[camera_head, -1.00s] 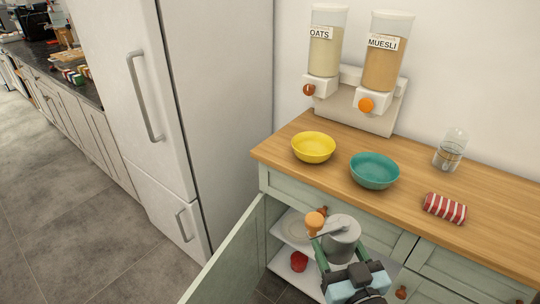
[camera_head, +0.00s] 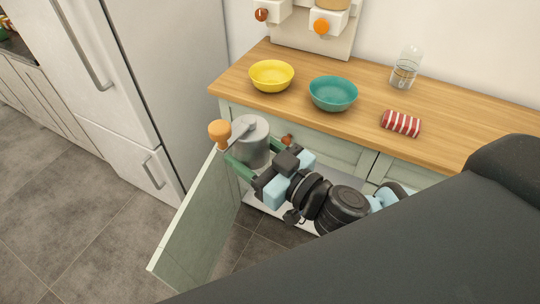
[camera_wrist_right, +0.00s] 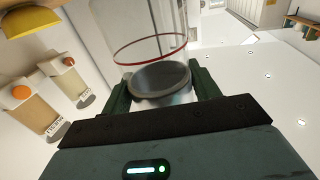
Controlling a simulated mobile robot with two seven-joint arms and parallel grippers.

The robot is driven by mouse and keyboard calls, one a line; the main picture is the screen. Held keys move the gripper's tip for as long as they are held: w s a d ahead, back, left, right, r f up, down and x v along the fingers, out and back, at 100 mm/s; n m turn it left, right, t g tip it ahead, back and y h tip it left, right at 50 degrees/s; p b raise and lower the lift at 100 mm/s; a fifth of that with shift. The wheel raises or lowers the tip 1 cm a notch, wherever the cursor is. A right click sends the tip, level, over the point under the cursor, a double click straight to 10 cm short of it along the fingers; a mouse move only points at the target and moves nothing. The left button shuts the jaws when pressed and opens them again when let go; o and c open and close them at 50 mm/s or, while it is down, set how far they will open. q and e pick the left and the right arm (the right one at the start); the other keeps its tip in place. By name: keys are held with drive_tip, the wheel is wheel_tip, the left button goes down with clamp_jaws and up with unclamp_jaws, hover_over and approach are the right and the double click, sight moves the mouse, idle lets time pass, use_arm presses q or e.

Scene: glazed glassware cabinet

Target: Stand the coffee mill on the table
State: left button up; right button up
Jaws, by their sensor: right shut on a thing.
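The coffee mill (camera_head: 251,146) has a grey cylindrical top, a crank and an orange knob (camera_head: 220,134). My right gripper (camera_head: 250,158) is shut on it, with green fingers on either side of its body. The mill is held in front of the cabinet, below the tabletop level in the picture, near the open door. In the right wrist view, a clear cylinder with a red ring and a grey round part (camera_wrist_right: 161,78) sits between the fingers (camera_wrist_right: 162,92). The wooden table top (camera_head: 290,117) is behind the mill. My left gripper is not in view.
A yellow bowl (camera_head: 271,76), a teal bowl (camera_head: 333,94), a red striped roll (camera_head: 401,124) and a glass jar (camera_head: 405,68) stand on the top. Dispensers (camera_head: 302,25) are at the back. The open cabinet door (camera_head: 197,220) juts forward at the left. Wood between roll and bowls is bare.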

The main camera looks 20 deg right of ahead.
sight(234, 148)
drive_tip(key=a+r+n+y, duration=0.1)
drive_tip(key=w+a+r+n+g+y, duration=0.1)
drive_tip(key=a, duration=0.1)
drive_tip(key=shift+a+r+y, duration=0.1)
drive_tip(key=shift+r+y, duration=0.2)
drive_tip(key=shift+w+a+r+n+g+y, duration=0.1)
drive_tip(key=shift+a+r+n+g+y, duration=0.1)
drive_tip(key=shift+a+r+g+y, duration=0.25)
drive_tip(key=shift+w+a+r+n+g+y, duration=0.15)
drive_tip(key=shift+a+n+g, duration=0.1)
drive_tip(key=shift+a, duration=0.25)
